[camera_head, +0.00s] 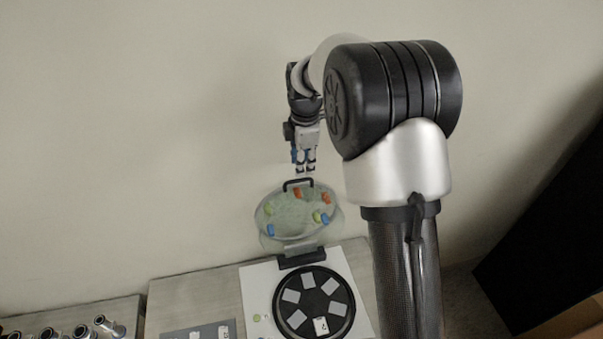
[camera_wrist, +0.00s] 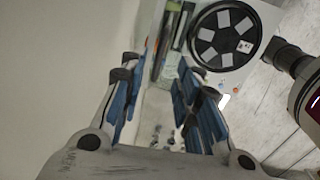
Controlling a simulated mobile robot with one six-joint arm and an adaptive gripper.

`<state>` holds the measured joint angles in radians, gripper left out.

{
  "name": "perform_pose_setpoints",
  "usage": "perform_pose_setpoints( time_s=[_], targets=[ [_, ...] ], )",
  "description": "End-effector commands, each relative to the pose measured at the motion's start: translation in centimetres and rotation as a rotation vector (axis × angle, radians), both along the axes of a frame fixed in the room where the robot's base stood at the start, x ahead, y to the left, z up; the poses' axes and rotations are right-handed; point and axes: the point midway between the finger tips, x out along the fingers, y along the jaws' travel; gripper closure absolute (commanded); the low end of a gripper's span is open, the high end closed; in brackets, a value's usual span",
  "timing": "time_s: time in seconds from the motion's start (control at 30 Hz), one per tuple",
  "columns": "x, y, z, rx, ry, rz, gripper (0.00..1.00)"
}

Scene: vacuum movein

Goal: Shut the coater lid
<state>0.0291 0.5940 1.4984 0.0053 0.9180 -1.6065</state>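The coater lid (camera_head: 290,212) is a clear round cover with small red, green and blue pieces on it. It stands raised on a black hinge (camera_head: 302,258) behind the coater's black disc (camera_head: 313,304). Its black handle (camera_head: 298,184) is at the top edge. My gripper (camera_head: 304,170) points down just above the handle, apart from it as far as I can tell. In the wrist view my gripper's (camera_wrist: 162,82) blue-padded fingers are spread with a gap between them. The disc (camera_wrist: 226,35) shows there beyond the fingers, with the lid seen nearly edge-on beside it.
The coater's white base (camera_head: 258,280) sits on a wooden table (camera_head: 190,295). A grey plate (camera_head: 205,330) lies at front left. Several metal fittings (camera_head: 105,322) stand on another surface at far left. A plain wall is close behind the lid.

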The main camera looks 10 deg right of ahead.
Motion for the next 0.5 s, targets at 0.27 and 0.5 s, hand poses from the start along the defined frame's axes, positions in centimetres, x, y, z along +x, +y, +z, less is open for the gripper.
perform_pose_setpoints(
  time_s=[0.27,0.5],
  targets=[
    [0.6,0.0,-4.6,0.0,0.002,0.0,0.7],
    [0.8,0.0,-5.8,0.0,-0.001,0.0,0.7]
  ],
)
